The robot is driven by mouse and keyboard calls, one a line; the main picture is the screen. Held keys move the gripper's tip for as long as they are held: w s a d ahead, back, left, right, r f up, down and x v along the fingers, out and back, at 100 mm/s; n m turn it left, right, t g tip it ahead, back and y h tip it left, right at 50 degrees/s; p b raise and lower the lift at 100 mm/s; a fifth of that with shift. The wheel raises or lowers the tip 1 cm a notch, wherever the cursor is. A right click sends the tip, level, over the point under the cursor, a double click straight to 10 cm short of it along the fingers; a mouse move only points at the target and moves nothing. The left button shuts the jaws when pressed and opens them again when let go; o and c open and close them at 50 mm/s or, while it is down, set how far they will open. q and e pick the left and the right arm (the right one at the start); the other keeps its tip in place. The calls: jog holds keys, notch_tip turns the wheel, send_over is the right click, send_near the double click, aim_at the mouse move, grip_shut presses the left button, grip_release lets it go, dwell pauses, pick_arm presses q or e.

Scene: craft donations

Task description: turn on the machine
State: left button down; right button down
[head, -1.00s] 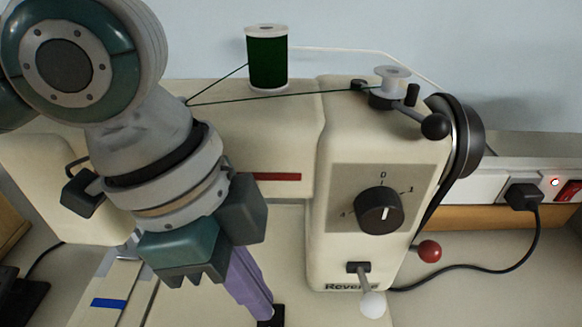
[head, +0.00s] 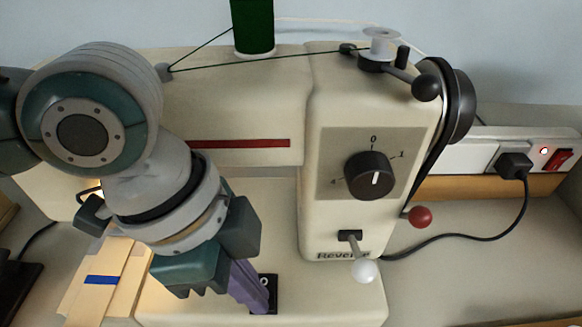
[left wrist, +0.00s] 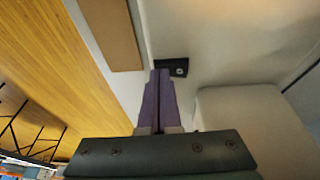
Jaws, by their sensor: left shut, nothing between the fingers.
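The machine is a cream sewing machine (head: 230,108) that fills the middle of the head view. A small black switch (head: 267,283) with a white ring mark is set in its base; it also shows in the left wrist view (left wrist: 180,63). My left gripper (head: 262,309) is shut and empty, its purple fingers pointing down at the switch. In the left wrist view its fingertips (left wrist: 160,72) are at the switch's edge and overlap part of it; I cannot tell whether they touch. A black dial (head: 369,175) marked 0, 1 and 4 is on the front.
Green thread runs from a spool (head: 253,25) along the top. A black plug (head: 514,164) sits in a power strip with a lit red switch (head: 558,158). Wooden strips (head: 85,300) lie left.

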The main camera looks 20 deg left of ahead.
pick_arm(q)
jog(key=shift+w, duration=0.1)
jog(key=shift+w+a+r, duration=0.2)
jog(key=shift+w, duration=0.35)
dwell(0.3)
